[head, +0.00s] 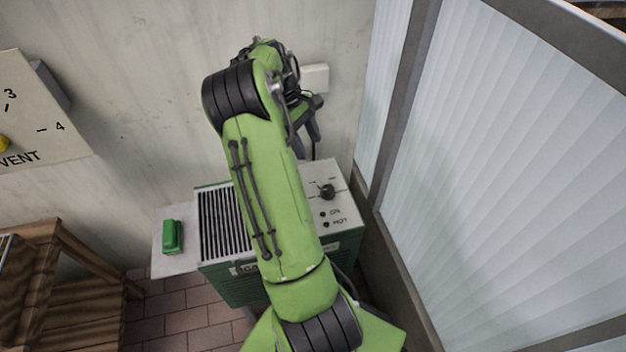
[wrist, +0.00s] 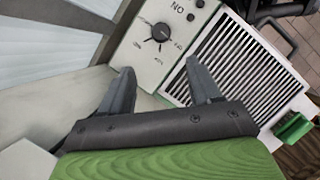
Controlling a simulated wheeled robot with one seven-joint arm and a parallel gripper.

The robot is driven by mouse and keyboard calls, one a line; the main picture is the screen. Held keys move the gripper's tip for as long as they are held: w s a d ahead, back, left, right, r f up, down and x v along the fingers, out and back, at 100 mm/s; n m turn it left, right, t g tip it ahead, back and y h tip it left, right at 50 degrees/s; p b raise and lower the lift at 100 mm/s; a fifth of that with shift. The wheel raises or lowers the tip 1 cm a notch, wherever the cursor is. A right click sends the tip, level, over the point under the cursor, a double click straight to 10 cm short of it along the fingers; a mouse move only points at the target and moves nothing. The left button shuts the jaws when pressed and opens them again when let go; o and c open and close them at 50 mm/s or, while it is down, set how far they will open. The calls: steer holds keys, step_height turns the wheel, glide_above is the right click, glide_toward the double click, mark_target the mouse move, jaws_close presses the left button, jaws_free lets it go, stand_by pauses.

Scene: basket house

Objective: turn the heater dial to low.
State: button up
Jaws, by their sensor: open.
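The heater (head: 236,284) is a green box with a pale top, standing against the wall. Its black dial (head: 327,191) sits on the pale control panel at the right of the top. In the wrist view the dial (wrist: 161,31) is just beyond my fingertips, with small markings around it too blurred to read surely. My gripper (head: 316,118) is above the back of the heater, partly hidden by my arm in the head view. In the wrist view my gripper (wrist: 160,68) has its two dark fingers spread apart with nothing between them. The fingers appear apart from the dial.
A slatted grille (head: 224,222) fills the heater top's left part. A side shelf (head: 176,262) holds a green object (head: 172,237). A ribbed, framed panel (head: 490,180) stands close on the right. A VENT sign (head: 40,110) and wooden furniture (head: 70,285) are at left.

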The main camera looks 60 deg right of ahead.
mark_target(327, 189)
steer(key=b+x, duration=0.5)
steer(key=x, duration=1)
steer(key=shift+a, duration=0.1)
steer(key=c, duration=1)
